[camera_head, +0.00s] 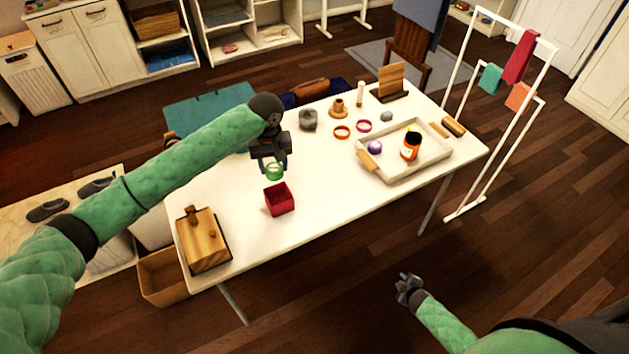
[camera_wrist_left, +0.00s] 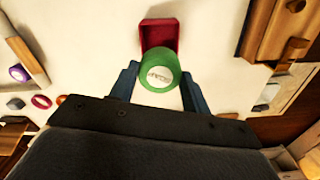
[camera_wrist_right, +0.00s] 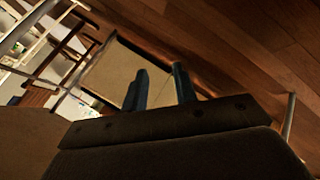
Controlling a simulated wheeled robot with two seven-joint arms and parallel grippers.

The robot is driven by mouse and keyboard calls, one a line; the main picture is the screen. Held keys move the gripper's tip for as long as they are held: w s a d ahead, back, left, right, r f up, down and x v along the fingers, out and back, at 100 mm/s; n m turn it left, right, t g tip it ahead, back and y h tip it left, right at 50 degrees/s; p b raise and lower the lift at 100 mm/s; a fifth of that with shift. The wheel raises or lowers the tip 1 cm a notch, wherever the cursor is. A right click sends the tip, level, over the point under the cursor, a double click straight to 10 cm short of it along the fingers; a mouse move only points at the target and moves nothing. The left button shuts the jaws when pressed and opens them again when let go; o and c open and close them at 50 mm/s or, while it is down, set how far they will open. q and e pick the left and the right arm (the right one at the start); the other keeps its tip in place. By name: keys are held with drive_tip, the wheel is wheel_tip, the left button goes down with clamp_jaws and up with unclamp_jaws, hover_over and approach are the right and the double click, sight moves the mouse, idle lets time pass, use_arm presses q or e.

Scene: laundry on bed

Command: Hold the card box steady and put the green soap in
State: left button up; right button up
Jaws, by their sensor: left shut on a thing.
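The green soap (camera_wrist_left: 160,70) is a round green piece with a white lettered face. My left gripper (camera_head: 271,165) is shut on it, with one finger on each side in the left wrist view. In the head view the soap (camera_head: 274,172) hangs just behind the red card box (camera_head: 279,199). The box is open-topped and stands upright on the white table. In the left wrist view the soap overlaps the near part of the box (camera_wrist_left: 158,27). My right gripper (camera_head: 407,287) is open and empty, away from the box, beyond the table's front edge over the floor.
A wooden box (camera_head: 203,239) stands at the table's left end. Rings and small objects sit behind. The table front between box and tray is clear.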

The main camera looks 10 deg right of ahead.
drive_tip(key=w+d+r+n+t+y, duration=0.1)
drive_tip(key=w+d+r+n+y, duration=0.1)
drive_tip(key=w+d+r+n, duration=0.5)
drive_tip(key=w+d+r+n+t+y, duration=0.1)
drive_tip(key=w+d+r+n+t, duration=0.2)
drive_tip(key=w+r, duration=0.65)
drive_tip(key=w+d+r+n+g+y, duration=0.1)
drive_tip(key=w+d+r+n+g, duration=0.2)
drive_tip(key=r, duration=0.5)
drive_tip(key=w+d+r+n+y, duration=0.1)
drive_tip(key=d+r+n+y, duration=0.1)
drive_tip(key=r+n, duration=0.45)
drive_tip(key=w+d+r+n+g+y, duration=0.1)
drive_tip(key=w+d+r+n+g, duration=0.15)
drive_tip(key=r, duration=0.75)
drive_tip(key=w+a+r+m+y, duration=0.2)
drive_tip(key=w+a+r+m, duration=0.15)
drive_tip(key=a, duration=0.25)
drive_tip(key=m+g+y, duration=0.4)
drive_tip(key=m+g, duration=0.4)
drive_tip(key=g, duration=0.3)
approach(282, 203)
drive_tip(key=x, duration=1)
drive_tip(key=shift+w, duration=0.1)
